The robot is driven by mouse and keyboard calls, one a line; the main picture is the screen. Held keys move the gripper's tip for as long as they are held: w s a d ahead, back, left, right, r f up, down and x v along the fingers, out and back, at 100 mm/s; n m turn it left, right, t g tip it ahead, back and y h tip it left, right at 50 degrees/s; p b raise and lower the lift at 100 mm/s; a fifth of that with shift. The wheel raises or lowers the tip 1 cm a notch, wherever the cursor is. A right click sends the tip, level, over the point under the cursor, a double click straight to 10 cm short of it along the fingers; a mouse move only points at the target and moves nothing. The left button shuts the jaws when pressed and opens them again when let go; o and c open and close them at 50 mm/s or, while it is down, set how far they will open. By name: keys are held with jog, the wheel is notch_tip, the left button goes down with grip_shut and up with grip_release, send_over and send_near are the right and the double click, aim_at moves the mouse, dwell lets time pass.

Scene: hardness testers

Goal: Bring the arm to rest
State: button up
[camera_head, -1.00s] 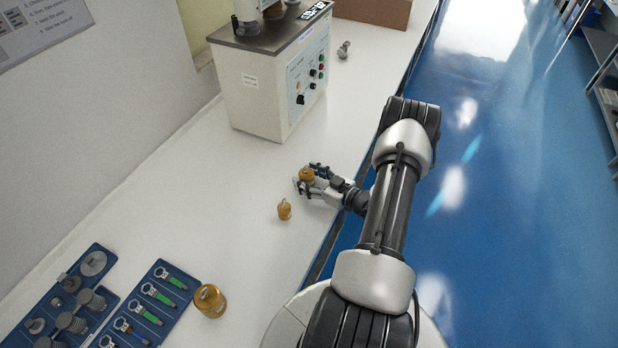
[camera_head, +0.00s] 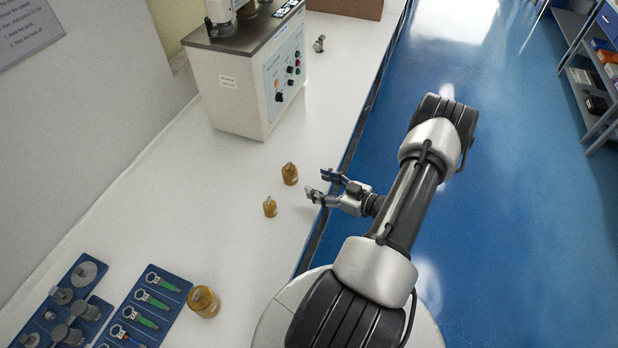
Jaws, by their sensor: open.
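My gripper (camera_head: 318,185) is open and empty near the front edge of the white bench (camera_head: 235,250). Its fingers point left. A small brass weight (camera_head: 290,174) stands upright on the bench just left of the fingertips, apart from them. A second small brass weight (camera_head: 270,207) stands a little nearer, also clear of the gripper. My arm reaches out over the blue floor to the right of the bench.
A hardness tester (camera_head: 245,85) stands farther back on the bench. A larger brass weight (camera_head: 204,302) and blue trays of tools (camera_head: 150,305) are at the lower left. A small metal part (camera_head: 319,44) lies beyond the tester. The blue floor (camera_head: 500,200) on the right is open, with shelves (camera_head: 590,90) beyond.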

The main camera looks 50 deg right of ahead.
jog(key=shift+s, duration=0.35)
jog(key=shift+r, duration=0.1)
dwell(0.3)
jog(key=w+d+r+m+g+h+p, duration=0.1)
jog(key=w+d+r+g+h+p, duration=0.2)
jog(key=w+r+g, duration=0.8)
jog(key=w+a+r+m+t+h+b, duration=0.1)
jog(key=a+r, duration=0.2)
jog(key=r, duration=0.4)
jog(key=w+a+r+m+t+h, duration=0.1)
jog(key=a+r+t, duration=0.15)
jog(key=r, duration=0.45)
jog(key=s+a+r+g+y, duration=0.1)
jog(key=s+a+r, duration=0.2)
jog(key=s+a, duration=0.3)
jog(key=s+a+r+n+g+y+b, duration=0.1)
jog(key=s+a+r, duration=0.2)
jog(key=s+a, duration=0.4)
jog(key=s+a+r+n+g+y+b, duration=0.1)
jog(key=s+a, duration=0.5)
jog(key=a, duration=1.4)
jog(key=shift+s+a+r+y, duration=0.15)
jog(key=shift+r+y, duration=0.45)
jog(key=shift+r, duration=0.3)
jog(key=shift+g, duration=0.25)
